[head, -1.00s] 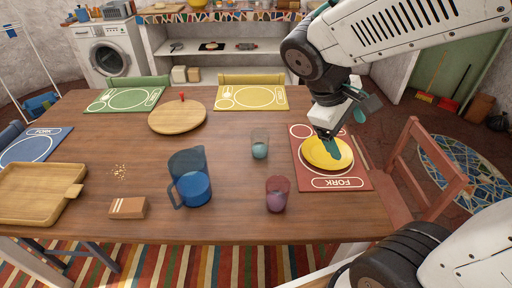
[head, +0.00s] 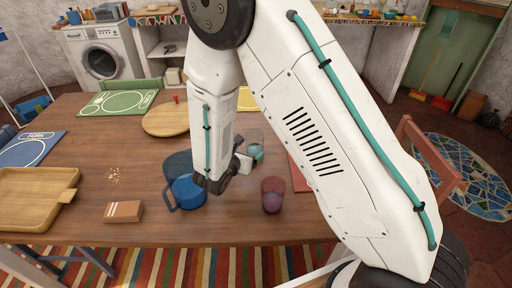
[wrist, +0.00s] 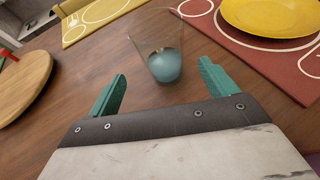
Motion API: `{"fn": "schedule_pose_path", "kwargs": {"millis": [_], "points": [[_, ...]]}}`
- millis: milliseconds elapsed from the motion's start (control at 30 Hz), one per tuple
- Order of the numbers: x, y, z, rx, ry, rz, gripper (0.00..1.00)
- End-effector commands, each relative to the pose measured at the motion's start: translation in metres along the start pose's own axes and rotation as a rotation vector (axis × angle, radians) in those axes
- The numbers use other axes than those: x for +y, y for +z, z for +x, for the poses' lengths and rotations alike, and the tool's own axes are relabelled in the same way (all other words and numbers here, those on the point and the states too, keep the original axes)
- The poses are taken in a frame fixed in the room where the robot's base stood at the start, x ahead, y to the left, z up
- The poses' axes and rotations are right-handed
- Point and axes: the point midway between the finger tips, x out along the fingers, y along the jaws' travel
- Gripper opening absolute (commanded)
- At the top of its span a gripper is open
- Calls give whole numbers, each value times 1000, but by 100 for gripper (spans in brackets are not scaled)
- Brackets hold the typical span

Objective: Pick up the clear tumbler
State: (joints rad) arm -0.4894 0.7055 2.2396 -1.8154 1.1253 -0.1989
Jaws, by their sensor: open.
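The clear tumbler (wrist: 158,48) stands upright on the wooden table, with something teal in its lower part. In the head view the tumbler (head: 255,136) is partly hidden behind my gripper and arm. My gripper (wrist: 162,80) is open and empty. In the wrist view its two teal fingers point toward the tumbler, one to each side of it in the picture. The tumbler shows just past the fingertips; I cannot tell whether they touch it.
A purple tumbler (head: 272,195) and a blue pitcher (head: 187,192) stand near my arm. A yellow plate (wrist: 272,14) lies on a red placemat (wrist: 222,38) to the right. A round wooden board (wrist: 22,80) lies to the left. Bare table surrounds the clear tumbler.

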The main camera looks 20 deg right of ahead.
Motion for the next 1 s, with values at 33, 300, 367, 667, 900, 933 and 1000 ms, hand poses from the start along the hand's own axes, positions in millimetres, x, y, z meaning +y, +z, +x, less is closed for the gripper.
{"fn": "schedule_pose_path", "kwargs": {"millis": [33, 300, 367, 667, 900, 933, 1000], "points": [[1, -3, 3, 2, 5, -9, 85], [-1, -3, 34, 3, 5, -11, 85], [-3, -3, 42, 3, 3, -10, 85], [-4, -3, 76, 4, 5, -10, 85], [-4, -3, 77, 3, 6, -10, 82], [-4, -3, 77, 3, 6, -10, 74], [-4, -3, 77, 3, 6, -10, 54]]}}
